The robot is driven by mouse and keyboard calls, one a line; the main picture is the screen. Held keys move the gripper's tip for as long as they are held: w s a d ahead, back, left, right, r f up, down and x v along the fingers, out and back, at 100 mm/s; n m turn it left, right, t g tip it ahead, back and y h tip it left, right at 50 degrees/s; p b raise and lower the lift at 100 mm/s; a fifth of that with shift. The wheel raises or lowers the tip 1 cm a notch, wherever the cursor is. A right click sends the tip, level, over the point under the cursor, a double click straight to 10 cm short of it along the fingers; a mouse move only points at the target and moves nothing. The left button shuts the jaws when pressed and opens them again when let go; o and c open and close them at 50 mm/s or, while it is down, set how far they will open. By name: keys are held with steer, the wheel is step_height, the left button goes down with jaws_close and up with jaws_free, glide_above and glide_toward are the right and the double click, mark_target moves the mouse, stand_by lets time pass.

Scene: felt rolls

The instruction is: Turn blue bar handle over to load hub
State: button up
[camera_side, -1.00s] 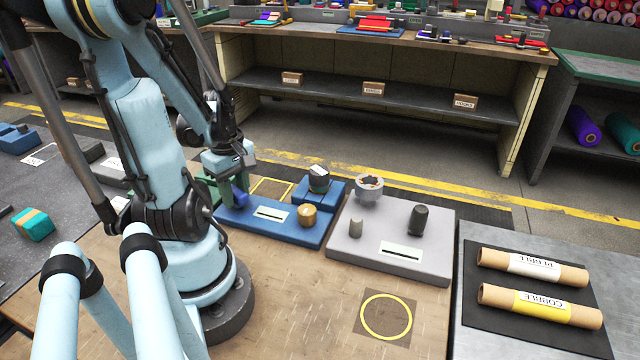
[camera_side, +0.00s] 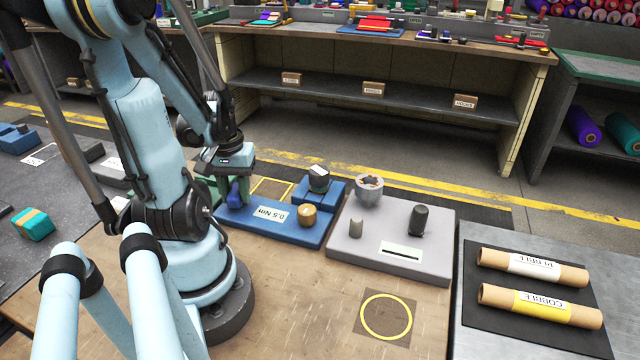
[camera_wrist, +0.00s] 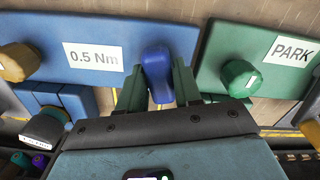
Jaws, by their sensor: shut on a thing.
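The blue bar handle (camera_wrist: 157,70) stands on the blue plate (camera_wrist: 95,22) in the wrist view, between the green fingers of my gripper (camera_wrist: 157,88). My gripper is shut on it. In the side view my gripper (camera_side: 237,188) is over the left end of the blue plate (camera_side: 262,234), with the blue handle (camera_side: 234,196) below it. A white label on the plate (camera_side: 271,213) reads 0.5 Nm; it also shows in the wrist view (camera_wrist: 93,57). A brass knob (camera_side: 307,216) stands at the plate's right end. I cannot tell which part is the load hub.
A grey plate (camera_side: 385,262) with a dark knob (camera_side: 419,220), a small post (camera_side: 356,228) and a round chuck-like part (camera_side: 369,190) is to the right. A green plate (camera_wrist: 225,45) marked PARK with a green knob (camera_wrist: 240,78) lies close beside my gripper.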

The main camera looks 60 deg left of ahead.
mark_target(236, 190)
steer(key=shift+m, duration=1.3)
steer(key=o, duration=1)
steer(key=shift+c, duration=0.2)
steer(key=shift+r, duration=0.1)
step_height(236, 190, up, 12)
steer(key=shift+w, duration=0.1)
